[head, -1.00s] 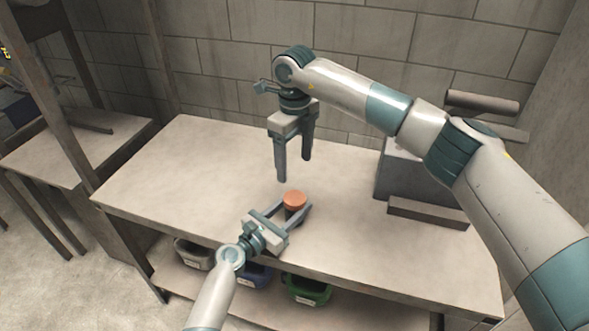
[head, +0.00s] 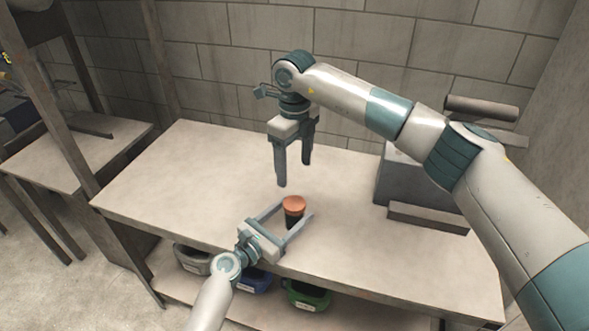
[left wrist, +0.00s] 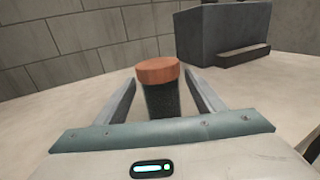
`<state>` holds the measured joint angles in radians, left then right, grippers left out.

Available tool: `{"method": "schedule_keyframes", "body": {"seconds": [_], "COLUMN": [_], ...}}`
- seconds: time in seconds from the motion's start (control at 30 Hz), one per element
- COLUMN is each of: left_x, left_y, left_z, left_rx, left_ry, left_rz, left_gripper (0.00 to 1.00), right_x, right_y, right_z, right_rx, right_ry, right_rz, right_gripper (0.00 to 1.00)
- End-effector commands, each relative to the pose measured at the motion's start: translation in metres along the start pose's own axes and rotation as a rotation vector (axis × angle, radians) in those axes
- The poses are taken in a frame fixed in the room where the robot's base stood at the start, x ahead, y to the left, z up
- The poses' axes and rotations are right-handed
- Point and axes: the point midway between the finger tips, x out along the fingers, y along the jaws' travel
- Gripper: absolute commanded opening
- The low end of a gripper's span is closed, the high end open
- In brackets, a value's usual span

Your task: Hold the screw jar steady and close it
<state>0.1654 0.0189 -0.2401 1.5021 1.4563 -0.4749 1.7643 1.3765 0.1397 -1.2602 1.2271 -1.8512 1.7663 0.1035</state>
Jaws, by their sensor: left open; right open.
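The screw jar (head: 294,216) stands upright on the table, a dark body with an orange-brown lid (head: 293,202) on top. In the left wrist view the jar body (left wrist: 162,100) and its lid (left wrist: 158,70) stand between my left fingers, with the lid above the finger tops. My left gripper (head: 289,212) is open and low over the table, its fingers on either side of the jar; a gap shows on both sides. My right gripper (head: 294,173) is open and empty, pointing down, higher than the jar and behind it to the left. Whether the lid sits fully down cannot be told.
A grey block-shaped machine (head: 400,178) stands on the table at the right, with a low ledge in front. The table's left part (head: 180,170) is clear. Bins (head: 306,294) sit on a shelf below the table. A block wall is behind.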

Motion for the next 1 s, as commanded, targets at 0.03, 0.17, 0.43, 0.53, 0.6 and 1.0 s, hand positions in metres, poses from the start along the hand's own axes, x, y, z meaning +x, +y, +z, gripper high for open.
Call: {"method": "schedule_keyframes", "body": {"seconds": [0.03, 0.17, 0.43, 0.53, 0.6, 1.0], "left_x": [-0.007, -0.026, -0.080, -0.101, -0.115, -0.160], "left_y": [0.000, 0.001, 0.000, 0.000, 0.000, 0.000], "left_z": [-0.001, -0.002, -0.003, -0.003, -0.003, -0.001], "left_rx": [0.001, 0.002, 0.002, 0.002, 0.002, 0.000], "left_ry": [0.001, 0.002, 0.003, 0.003, 0.003, 0.001], "left_rz": [0.001, 0.001, -0.001, 0.001, 0.001, 0.000], "left_gripper": [0.63, 0.63, 0.63, 0.63, 0.63, 0.63], "right_x": [0.001, 0.002, 0.008, 0.012, 0.014, 0.022], "right_y": [0.000, 0.000, 0.000, 0.000, 0.000, 0.000], "right_z": [0.000, 0.000, 0.000, 0.000, 0.000, 0.000], "right_rx": [0.000, 0.000, 0.000, 0.000, 0.000, 0.000], "right_ry": [0.000, 0.000, 0.000, 0.000, 0.000, 0.000], "right_rz": [0.000, 0.000, 0.000, 0.000, 0.000, 0.000], "right_gripper": [0.69, 0.69, 0.69, 0.69, 0.69, 0.69]}}
